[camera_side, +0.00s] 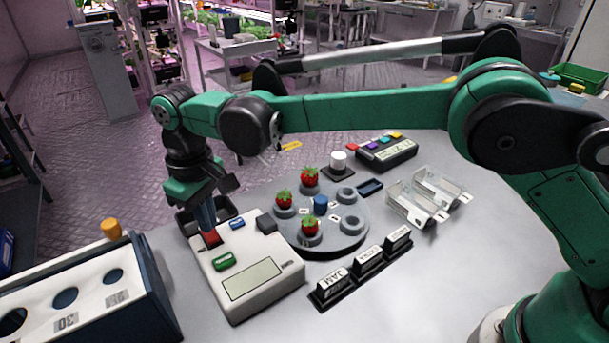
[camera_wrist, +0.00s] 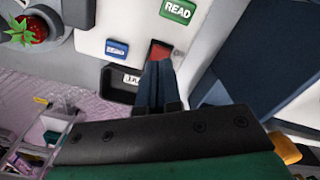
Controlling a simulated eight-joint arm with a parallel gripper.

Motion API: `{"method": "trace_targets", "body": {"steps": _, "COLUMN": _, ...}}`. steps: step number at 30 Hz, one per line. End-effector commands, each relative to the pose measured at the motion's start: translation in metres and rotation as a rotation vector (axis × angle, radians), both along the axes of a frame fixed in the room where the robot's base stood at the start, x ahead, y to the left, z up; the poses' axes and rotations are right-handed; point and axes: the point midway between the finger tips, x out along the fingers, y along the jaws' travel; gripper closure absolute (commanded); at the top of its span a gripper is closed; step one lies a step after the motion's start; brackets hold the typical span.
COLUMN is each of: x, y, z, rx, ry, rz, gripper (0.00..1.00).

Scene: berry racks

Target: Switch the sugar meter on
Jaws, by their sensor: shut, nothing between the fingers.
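The sugar meter (camera_side: 245,262) is a white box on the table with a blank grey-green display (camera_side: 251,279). It has a green button (camera_side: 223,261), marked READ in the wrist view (camera_wrist: 177,11), a blue button (camera_side: 237,224) and a red switch (camera_side: 208,239). The red switch also shows in the wrist view (camera_wrist: 159,52). My gripper (camera_side: 210,228) points down with its fingers closed and empty, the tips at the red switch. The fingers hide part of the switch. I cannot tell whether they press it.
A grey turntable (camera_side: 334,236) with several strawberries stands right of the meter. A white box with round holes (camera_side: 85,292) stands at left. Black label stands (camera_side: 364,270), clear trays (camera_side: 411,213) and a keypad device (camera_side: 387,153) are further right. The front right table is clear.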

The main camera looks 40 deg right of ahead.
Motion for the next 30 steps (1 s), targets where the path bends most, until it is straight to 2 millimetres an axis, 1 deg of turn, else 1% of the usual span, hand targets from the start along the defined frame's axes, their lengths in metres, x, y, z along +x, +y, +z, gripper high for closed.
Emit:
{"method": "trace_targets", "body": {"steps": 8, "x": 0.000, "y": 0.000, "z": 0.000, "rx": 0.000, "ry": 0.000, "rz": 0.000, "gripper": 1.00}}
{"method": "trace_targets", "body": {"steps": 30, "x": 0.000, "y": 0.000, "z": -0.011, "rx": 0.000, "ry": 0.000, "rz": 0.000, "gripper": 1.00}}
